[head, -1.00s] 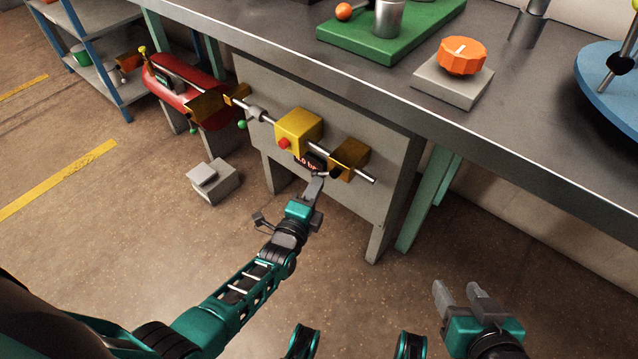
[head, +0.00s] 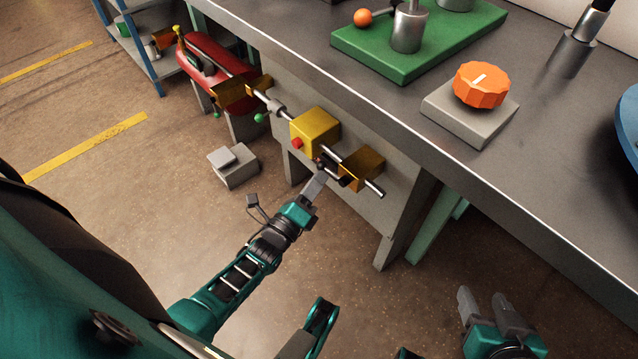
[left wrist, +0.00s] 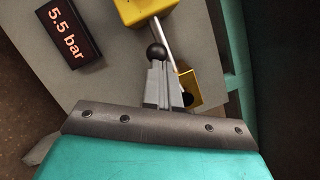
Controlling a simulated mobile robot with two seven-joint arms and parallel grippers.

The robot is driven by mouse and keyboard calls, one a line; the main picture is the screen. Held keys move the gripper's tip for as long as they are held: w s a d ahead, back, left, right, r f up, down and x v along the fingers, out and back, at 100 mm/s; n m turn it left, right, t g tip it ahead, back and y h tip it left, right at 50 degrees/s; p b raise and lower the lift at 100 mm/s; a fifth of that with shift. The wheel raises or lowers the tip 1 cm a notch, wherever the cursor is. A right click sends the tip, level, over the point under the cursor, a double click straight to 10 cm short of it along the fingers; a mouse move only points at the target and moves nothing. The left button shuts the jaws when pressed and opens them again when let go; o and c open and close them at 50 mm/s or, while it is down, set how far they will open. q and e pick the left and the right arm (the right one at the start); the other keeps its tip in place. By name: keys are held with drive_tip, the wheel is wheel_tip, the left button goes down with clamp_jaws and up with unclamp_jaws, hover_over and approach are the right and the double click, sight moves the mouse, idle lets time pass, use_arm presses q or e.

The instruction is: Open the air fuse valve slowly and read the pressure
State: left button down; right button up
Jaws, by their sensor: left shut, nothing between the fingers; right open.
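The yellow valve block (head: 315,130) with a red button sits on a metal pipe along the grey stand, and also shows in the left wrist view (left wrist: 144,8). A lever with a black ball knob (left wrist: 157,53) is just below it. The dark display (left wrist: 68,34) reads 5.5 bar in orange in the left wrist view; I cannot make it out in the head view. My left gripper (head: 317,182) is shut and empty, its fingertips right at the knob; whether they touch it I cannot tell. My right gripper (head: 488,302) is open and empty, low at right.
Brass brackets (head: 362,168) hold the pipe. A red tank (head: 213,68) stands at left, and a grey box (head: 233,165) is on the floor. The workbench (head: 390,110) overhangs above, carrying an orange knob (head: 481,84) and a green board (head: 375,52).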

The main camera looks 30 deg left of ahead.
use_arm(q)
drive_tip(key=shift+w+a+r, duration=0.15)
drive_tip(key=shift+w+r, duration=0.05)
drive_tip(key=shift+r, duration=0.15)
idle(0.3)
drive_tip(key=shift+f, duration=0.1)
